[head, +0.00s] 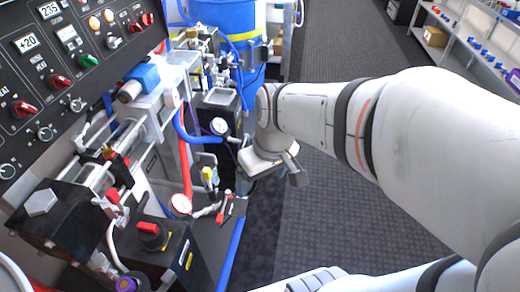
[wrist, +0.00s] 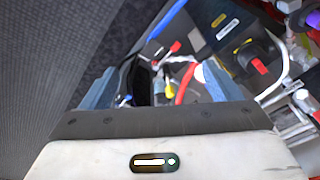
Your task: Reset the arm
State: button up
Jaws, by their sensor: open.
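My gripper (wrist: 158,88) is open in the wrist view, with its two blue-grey fingers apart and nothing held between them. A black part and several hoses of the foam proportioner show beyond the fingers. In the head view my arm reaches in from the right, and its wrist is beside the right side of the proportioner (head: 150,255). The fingers are not clear in the head view. I cannot tell whether they touch any part of the machine.
A black control panel (head: 75,70) with knobs and displays stands at the upper left. A blue drum (head: 222,15) is at the back. Red hoses (head: 185,160) and blue hoses run close to my wrist. Grey floor (head: 345,50) is open to the right, with a shelf (head: 465,45) beyond.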

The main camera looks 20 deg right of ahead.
jog(key=s+d+m, duration=0.1)
jog(key=s+d+m+h, duration=0.1)
jog(key=m, duration=0.1)
jog(key=shift+r+t, duration=0.3)
jog(key=shift+r, duration=0.05)
jog(key=shift+r, duration=0.1)
